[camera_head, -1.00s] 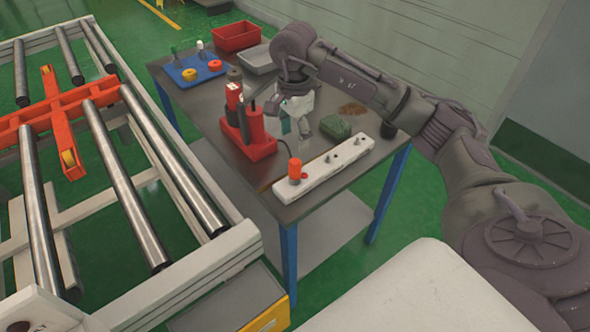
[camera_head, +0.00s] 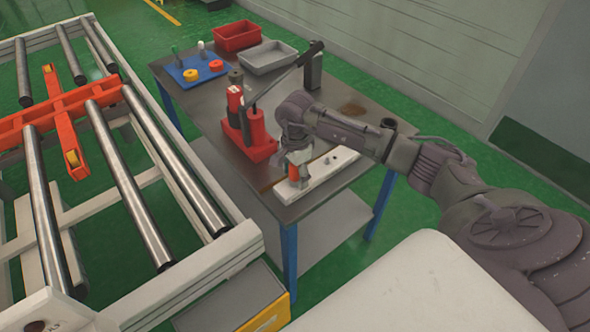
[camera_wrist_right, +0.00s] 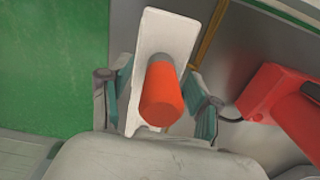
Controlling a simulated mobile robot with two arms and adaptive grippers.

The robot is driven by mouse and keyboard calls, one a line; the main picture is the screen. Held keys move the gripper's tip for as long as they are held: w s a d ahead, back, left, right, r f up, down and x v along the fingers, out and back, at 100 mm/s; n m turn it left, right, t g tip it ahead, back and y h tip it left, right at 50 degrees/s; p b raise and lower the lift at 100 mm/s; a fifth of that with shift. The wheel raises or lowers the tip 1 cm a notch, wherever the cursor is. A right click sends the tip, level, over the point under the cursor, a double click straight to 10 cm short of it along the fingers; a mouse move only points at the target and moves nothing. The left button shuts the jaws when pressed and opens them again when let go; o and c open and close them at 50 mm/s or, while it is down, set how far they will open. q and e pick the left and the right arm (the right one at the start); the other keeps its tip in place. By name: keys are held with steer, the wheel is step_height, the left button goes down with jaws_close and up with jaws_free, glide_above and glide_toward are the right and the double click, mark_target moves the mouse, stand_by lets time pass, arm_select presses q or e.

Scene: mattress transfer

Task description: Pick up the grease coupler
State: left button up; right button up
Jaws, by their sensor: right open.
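The grease coupler, which I take to be the orange cylinder (camera_head: 293,172), stands on the white strip (camera_head: 322,177) near the table's front edge. My right gripper (camera_head: 296,178) is over it and partly hides it. In the right wrist view the orange cylinder (camera_wrist_right: 162,98) sits between the two fingers of my right gripper (camera_wrist_right: 157,112), with a gap on each side. The gripper is open and not closed on it. My left gripper is not in view.
A red pump unit (camera_head: 258,135) with a long dark lever stands behind the strip. A red bin (camera_head: 237,37), a grey bin (camera_head: 268,58) and a blue mat (camera_head: 186,75) lie at the back. A roller conveyor (camera_head: 138,210) is left of the table.

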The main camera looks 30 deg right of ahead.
jaws_close()
stand_by(0.3)
steer(key=shift+r, duration=0.15)
steer(key=shift+w+r, duration=0.1)
steer(key=shift+r, duration=0.2)
steer(key=r, duration=0.1)
steer(key=r+b, duration=0.1)
steer(key=d+r+b, duration=0.1)
steer(key=shift+s+r, duration=0.25)
steer(key=s+d+r+b, duration=0.2)
steer(key=s+d+r, duration=0.3)
steer(key=d, duration=0.4)
steer(key=shift+s+r+b, duration=0.3)
steer(key=shift+s+r, duration=0.05)
steer(key=shift+r, duration=0.5)
